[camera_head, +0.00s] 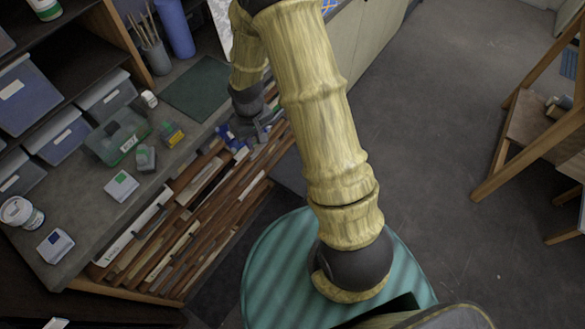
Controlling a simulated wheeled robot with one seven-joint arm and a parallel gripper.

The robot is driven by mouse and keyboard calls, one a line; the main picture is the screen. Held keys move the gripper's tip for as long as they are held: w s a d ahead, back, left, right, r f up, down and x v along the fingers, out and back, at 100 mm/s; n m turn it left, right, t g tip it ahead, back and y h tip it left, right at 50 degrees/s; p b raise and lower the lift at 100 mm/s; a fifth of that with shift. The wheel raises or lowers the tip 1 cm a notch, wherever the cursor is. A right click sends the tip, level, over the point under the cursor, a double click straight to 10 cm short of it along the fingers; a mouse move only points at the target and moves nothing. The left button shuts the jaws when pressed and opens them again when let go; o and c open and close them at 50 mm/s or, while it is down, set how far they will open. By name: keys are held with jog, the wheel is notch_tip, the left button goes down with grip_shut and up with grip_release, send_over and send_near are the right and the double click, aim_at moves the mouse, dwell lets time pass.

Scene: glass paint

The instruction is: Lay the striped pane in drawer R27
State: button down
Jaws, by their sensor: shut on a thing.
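My gripper (262,131) is at the upper end of the drawer rack, beside the worktop's front edge. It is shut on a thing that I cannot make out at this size. A small blue and white piece (232,142) shows just left of the fingers; I cannot tell if it is the striped pane or if the fingers touch it. The wooden drawers (175,225) form long slanting rows below the worktop, some with pale or brown fronts. No label R27 is readable, and my arm hides part of the view.
The grey worktop (85,205) holds a clear green-tinted bin (118,138), small boxes, a white jar (20,212) and a green mat (196,88). Brushes and a blue cylinder (175,28) stand behind. A wooden easel-like frame (530,150) stands right. The floor between is clear.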

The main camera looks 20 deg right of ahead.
jog(key=w+d+f+m, duration=0.2)
jog(key=d+f, duration=0.4)
jog(key=f, duration=0.4)
jog(key=shift+w+m, duration=0.15)
jog(key=shift+m, duration=0.55)
jog(key=shift+d+f, duration=0.1)
jog(key=shift+d, duration=0.1)
